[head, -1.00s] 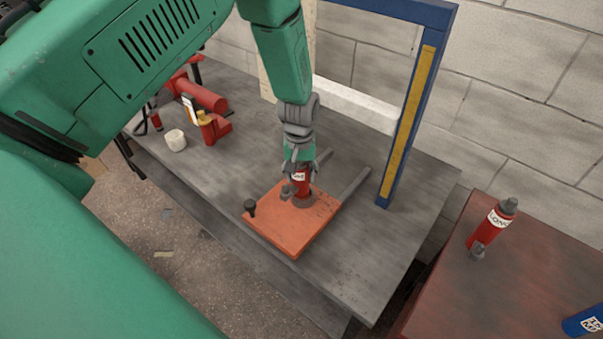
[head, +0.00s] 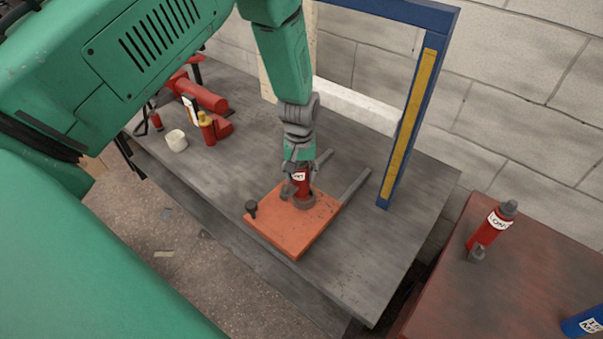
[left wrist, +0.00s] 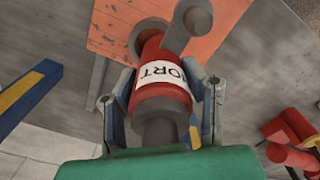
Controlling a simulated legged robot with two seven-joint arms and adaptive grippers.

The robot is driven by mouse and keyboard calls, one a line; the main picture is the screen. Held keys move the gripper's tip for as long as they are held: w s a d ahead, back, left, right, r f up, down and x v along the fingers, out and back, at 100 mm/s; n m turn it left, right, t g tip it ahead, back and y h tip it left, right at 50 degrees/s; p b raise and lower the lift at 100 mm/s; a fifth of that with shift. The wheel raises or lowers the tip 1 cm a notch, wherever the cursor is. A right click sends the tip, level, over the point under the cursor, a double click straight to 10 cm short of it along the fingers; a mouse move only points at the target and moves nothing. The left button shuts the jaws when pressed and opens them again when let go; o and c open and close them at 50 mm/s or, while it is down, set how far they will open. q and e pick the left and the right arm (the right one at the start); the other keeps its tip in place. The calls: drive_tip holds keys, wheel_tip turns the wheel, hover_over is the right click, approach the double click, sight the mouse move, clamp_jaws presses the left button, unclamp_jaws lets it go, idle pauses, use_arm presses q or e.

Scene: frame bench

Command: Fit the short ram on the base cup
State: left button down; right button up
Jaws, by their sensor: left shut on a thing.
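The short ram (head: 301,180) is a red cylinder with a white label, standing about upright at the orange base plate. The base cup (head: 304,203) is a dark grey ring on the orange plate (head: 290,238), directly under the ram. The ram's lower end meets the cup; how deep it sits is hidden.
A blue frame post (head: 408,130) rises behind the plate. Red tools (head: 205,97) and a white cup (head: 176,140) are at the bench's left.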

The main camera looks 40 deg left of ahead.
sight(304, 184)
use_arm(q)
drive_tip(key=shift+w, duration=0.1)
use_arm(e)
drive_tip(key=shift+a+r, duration=0.2)
drive_tip(key=shift+a, duration=0.15)
use_arm(q)
drive_tip(key=shift+d+r, duration=0.1)
drive_tip(key=shift+d, duration=0.35)
use_arm(e)
drive_tip(key=shift+d, duration=0.35)
use_arm(q)
drive_tip(key=shift+a, duration=0.2)
use_arm(e)
drive_tip(key=shift+a+r, duration=0.1)
drive_tip(key=shift+a, duration=0.15)
use_arm(q)
drive_tip(key=shift+d+p, duration=0.3)
drive_tip(key=shift+d, duration=0.05)
use_arm(e)
drive_tip(key=shift+d, duration=0.15)
use_arm(q)
drive_tip(key=shift+a, duration=0.1)
drive_tip(key=shift+f+b, duration=1)
drive_tip(key=shift+f, duration=0.65)
use_arm(e)
drive_tip(key=shift+f, duration=0.95)
